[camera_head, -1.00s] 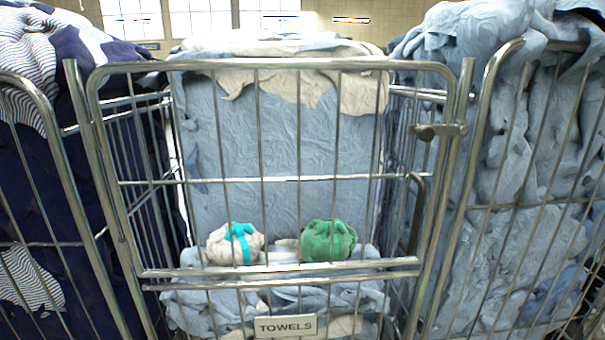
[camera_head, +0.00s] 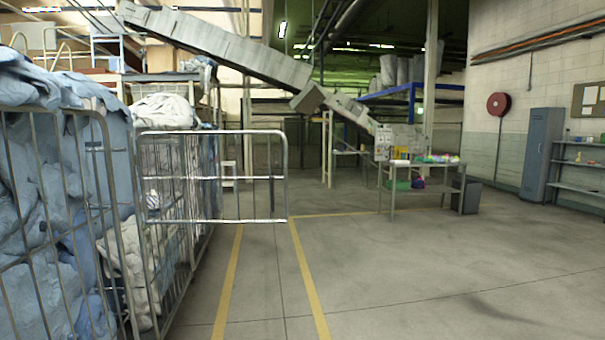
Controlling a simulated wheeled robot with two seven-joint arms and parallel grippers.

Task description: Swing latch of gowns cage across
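No sign naming a gowns cage shows in the head view. A wire cage heaped with light blue cloth (camera_head: 45,200) stands at the left edge. Just beyond it is another cage holding white and pale cloth (camera_head: 135,265). A wire gate panel (camera_head: 213,178) juts out to the right from the cages, over the floor. I cannot make out a latch clearly on any of them. Neither of my grippers is in view.
Yellow floor lines (camera_head: 309,285) run away from me, right of the cages. The floor ahead and right is clear. A table (camera_head: 420,178) with coloured items, a blue-grey locker (camera_head: 541,155) and a red wall reel (camera_head: 499,104) stand farther back. A conveyor (camera_head: 225,45) slopes overhead.

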